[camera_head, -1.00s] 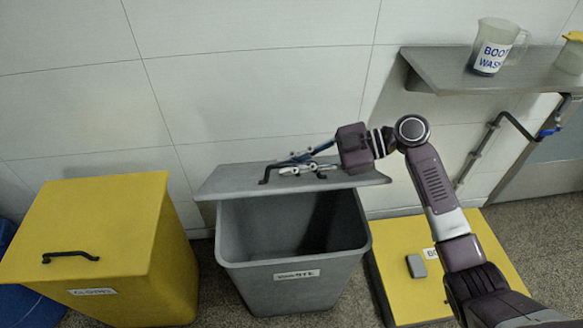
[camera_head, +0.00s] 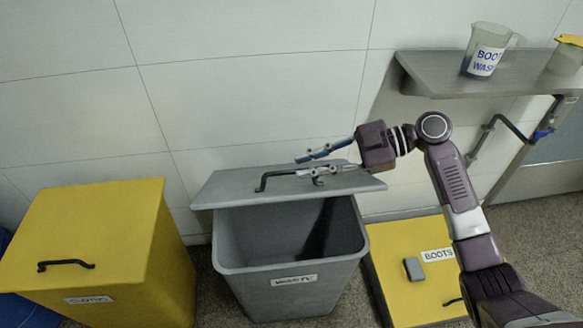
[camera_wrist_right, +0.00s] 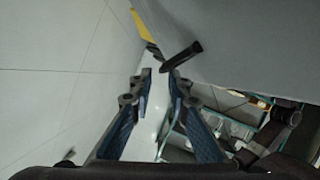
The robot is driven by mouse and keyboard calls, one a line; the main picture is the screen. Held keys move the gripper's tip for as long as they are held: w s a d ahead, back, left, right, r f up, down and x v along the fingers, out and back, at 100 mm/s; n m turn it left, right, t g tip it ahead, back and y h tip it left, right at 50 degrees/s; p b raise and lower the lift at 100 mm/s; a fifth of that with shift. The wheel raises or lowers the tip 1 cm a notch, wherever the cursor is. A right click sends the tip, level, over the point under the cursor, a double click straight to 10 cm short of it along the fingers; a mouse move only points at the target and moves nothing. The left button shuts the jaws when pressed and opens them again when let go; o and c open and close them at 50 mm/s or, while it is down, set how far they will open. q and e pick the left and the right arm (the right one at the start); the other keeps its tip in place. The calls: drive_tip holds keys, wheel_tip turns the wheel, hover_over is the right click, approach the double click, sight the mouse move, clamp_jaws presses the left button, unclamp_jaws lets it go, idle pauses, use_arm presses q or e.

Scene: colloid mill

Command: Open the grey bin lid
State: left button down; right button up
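The grey bin (camera_head: 290,283) stands in the middle with its dark inside showing. Its grey lid (camera_head: 222,188) is raised at the back of the opening, near the wall. A dark bar handle (camera_head: 262,182) sits on the lid's face. My right gripper (camera_head: 300,166) is open at the lid's upper edge, its fingers pointing left by the handle's right part. In the right wrist view the fingers (camera_wrist_right: 161,80) are apart with nothing between them. The handle (camera_wrist_right: 183,55) shows there just beyond and right of the fingertips. My left gripper is not in view.
A yellow bin (camera_head: 95,235) with a shut lid stands at the left. A low yellow box labelled BOOTS (camera_head: 400,290) lies at the right. A steel shelf (camera_head: 440,80) with a jug (camera_head: 486,50) hangs above it. The tiled wall (camera_head: 250,90) is close behind.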

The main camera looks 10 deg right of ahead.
drive_tip(key=v, duration=0.7)
idle(0.3)
